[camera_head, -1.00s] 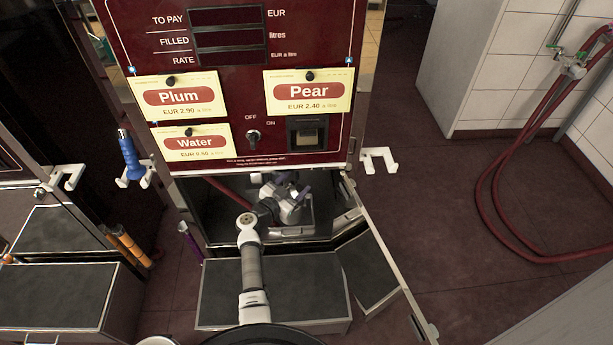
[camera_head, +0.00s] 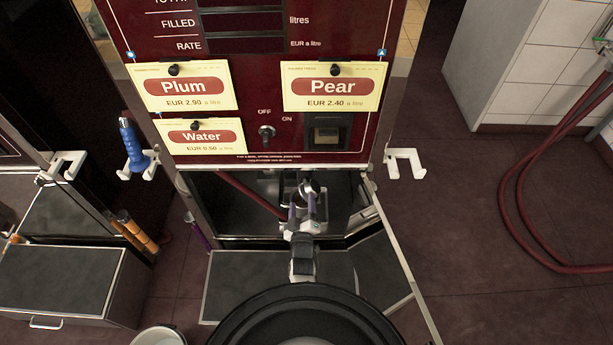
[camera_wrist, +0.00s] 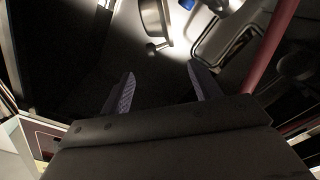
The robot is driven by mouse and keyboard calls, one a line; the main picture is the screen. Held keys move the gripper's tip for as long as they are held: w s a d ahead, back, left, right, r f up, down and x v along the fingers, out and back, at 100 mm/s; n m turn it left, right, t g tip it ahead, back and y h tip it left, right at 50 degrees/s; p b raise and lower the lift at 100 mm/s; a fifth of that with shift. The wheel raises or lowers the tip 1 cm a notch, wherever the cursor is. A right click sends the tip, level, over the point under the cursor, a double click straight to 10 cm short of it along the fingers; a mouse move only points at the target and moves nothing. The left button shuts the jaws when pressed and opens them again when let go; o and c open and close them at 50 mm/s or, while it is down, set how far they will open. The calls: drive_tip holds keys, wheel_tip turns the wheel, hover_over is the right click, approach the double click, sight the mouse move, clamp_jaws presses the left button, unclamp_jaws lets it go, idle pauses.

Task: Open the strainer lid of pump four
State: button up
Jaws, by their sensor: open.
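A dark red pump (camera_head: 350,145) stands in front of me; no pump number shows. Its lower compartment (camera_head: 235,205) is open, with a door frame (camera_head: 402,255) swung out to the right. My gripper (camera_head: 304,207) reaches into the compartment with two purple-lined fingers, open and empty. A small pale metal fitting (camera_head: 309,186) shows just beyond the fingertips. In the wrist view, my gripper (camera_wrist: 162,84) is open; a pale round part (camera_wrist: 154,22) with a small knob lies ahead of it. I cannot tell for sure whether this is the strainer lid. Parts of the compartment are dark.
A red hose (camera_wrist: 272,45) runs right of the fingers in the wrist view. A dark-topped step (camera_head: 235,285) lies before the compartment. A white hook (camera_head: 405,162) juts from the pump's right side, and a blue nozzle (camera_head: 131,145) hangs left.

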sight(302, 183)
drive_tip(key=w+b, duration=0.2)
drive_tip(key=w, duration=0.1)
drive_tip(key=w+b, duration=0.2)
drive_tip(key=w, duration=0.1)
drive_tip(key=w+b, duration=0.2)
drive_tip(key=w, duration=0.1)
drive_tip(key=shift+w+f, duration=0.25)
drive_tip(key=shift+w, duration=0.15)
drive_tip(key=shift+w+r+b, duration=0.25)
drive_tip(key=shift+w+b, duration=0.5)
drive_tip(key=shift+w, duration=0.15)
clamp_jaws()
drive_tip(key=shift+d+b, duration=0.1)
drive_tip(key=shift+b, duration=0.3)
